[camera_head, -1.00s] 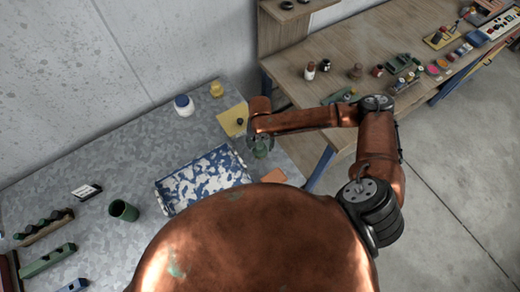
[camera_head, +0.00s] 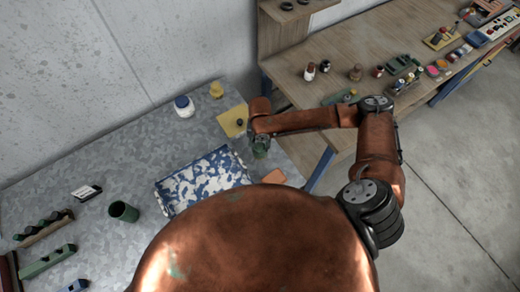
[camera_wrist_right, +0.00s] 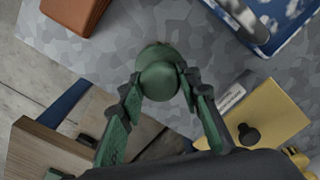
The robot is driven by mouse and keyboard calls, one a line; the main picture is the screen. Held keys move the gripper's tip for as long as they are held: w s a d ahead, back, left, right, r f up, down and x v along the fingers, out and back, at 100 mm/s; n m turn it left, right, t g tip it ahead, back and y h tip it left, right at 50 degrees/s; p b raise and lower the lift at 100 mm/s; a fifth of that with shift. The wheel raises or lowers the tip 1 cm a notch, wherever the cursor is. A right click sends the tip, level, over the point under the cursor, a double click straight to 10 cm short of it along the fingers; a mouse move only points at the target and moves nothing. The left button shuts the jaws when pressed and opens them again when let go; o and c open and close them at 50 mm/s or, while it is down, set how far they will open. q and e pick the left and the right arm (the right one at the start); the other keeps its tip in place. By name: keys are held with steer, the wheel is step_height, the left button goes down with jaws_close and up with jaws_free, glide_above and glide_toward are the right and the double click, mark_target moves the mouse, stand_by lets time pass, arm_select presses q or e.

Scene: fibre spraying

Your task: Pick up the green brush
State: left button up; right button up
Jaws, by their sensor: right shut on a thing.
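The green brush (camera_wrist_right: 158,70) shows end-on in the right wrist view as a rounded green handle. My right gripper (camera_wrist_right: 160,88) is shut on it, with one green-padded finger on each side. In the head view the right gripper (camera_head: 260,148) is small and points down over the right side of the grey table, beside the blue-and-white tray. The brush's lower part is hidden. My left gripper is not in view.
The speckled blue-and-white tray (camera_head: 205,180) lies left of the gripper, and a yellow sheet (camera_head: 232,121) lies behind it. A brown block (camera_head: 273,176) is close in front. A green cup (camera_head: 123,211) stands farther left. A wooden bench (camera_head: 345,75) is at right.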

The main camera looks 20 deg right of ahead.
steer(key=shift+r, duration=0.15)
steer(key=shift+r, duration=0.65)
steer(key=s+a+r+p, duration=0.3)
steer(key=s+r+p, duration=0.3)
steer(key=s+r, duration=0.5)
steer(key=shift+s+a+r, duration=0.25)
steer(key=shift+s+a, duration=0.05)
steer(key=shift+s, duration=0.95)
